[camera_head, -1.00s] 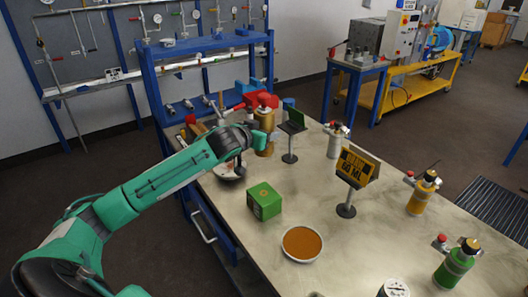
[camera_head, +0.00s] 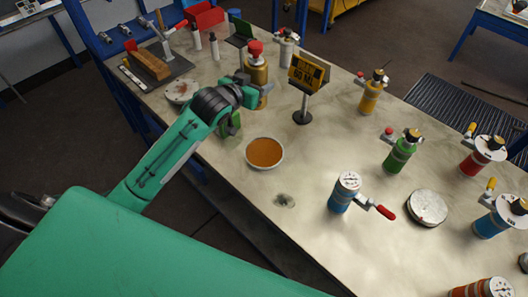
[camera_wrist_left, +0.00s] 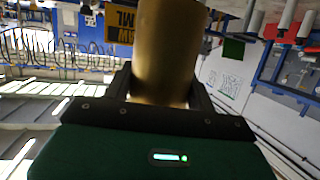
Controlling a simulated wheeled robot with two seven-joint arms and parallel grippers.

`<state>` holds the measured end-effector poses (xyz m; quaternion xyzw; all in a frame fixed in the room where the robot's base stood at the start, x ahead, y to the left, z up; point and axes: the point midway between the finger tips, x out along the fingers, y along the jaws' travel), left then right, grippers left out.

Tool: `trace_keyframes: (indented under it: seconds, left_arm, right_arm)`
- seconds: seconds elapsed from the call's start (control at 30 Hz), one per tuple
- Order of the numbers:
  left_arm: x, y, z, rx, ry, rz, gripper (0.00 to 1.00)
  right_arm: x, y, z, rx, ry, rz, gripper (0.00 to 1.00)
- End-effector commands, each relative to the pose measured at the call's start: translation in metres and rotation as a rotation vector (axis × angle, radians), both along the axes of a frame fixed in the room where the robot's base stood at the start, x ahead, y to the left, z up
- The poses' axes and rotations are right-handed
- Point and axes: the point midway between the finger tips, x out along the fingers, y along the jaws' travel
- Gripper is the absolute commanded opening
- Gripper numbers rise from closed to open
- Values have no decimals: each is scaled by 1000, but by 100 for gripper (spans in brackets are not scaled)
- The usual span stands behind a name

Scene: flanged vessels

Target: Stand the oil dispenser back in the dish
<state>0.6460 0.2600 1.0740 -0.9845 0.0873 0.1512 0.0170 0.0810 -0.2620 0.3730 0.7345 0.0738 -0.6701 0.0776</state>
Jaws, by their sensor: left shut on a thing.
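The oil dispenser looks to be the gold cylinder (camera_head: 257,71) with a red top, upright near the far side of the bench. My left gripper (camera_head: 250,92) is shut on its side. The left wrist view shows the gold body (camera_wrist_left: 168,45) between the two fingers (camera_wrist_left: 161,92). My forearm and wrist hide part of its lower side, and I cannot tell whether its base touches the bench. A pale, stained dish (camera_head: 182,91) lies left of the gripper. A white bowl (camera_head: 281,158) with orange-brown contents stands nearer. My right gripper is not in view.
A green box (camera_head: 232,125) is partly hidden behind my wrist. A black and yellow sign (camera_head: 308,72) stands right of the dispenser. A white bottle (camera_head: 286,50) stands behind it. Several coloured flanged vessels fill the right side.

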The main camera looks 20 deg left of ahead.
Motion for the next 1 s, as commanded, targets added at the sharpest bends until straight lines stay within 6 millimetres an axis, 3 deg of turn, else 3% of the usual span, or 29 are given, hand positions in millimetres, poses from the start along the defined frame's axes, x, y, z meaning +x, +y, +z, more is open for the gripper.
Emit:
trace_keyframes:
  seconds: [0.13,0.37,0.47,0.9,1.0]
  left_arm:
    - [-13,-21,-2,-9,-4,-10,17]
    - [-21,-32,-10,-9,-2,-11,17]
    - [-22,-33,-27,-7,0,-10,17]
    - [-21,-33,-139,-8,0,-11,17]
    - [-21,-33,-155,-8,-2,-11,17]
  right_arm:
    - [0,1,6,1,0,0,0]
    - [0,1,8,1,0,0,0]
    - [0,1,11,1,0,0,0]
    - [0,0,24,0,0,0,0]
    - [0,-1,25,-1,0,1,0]
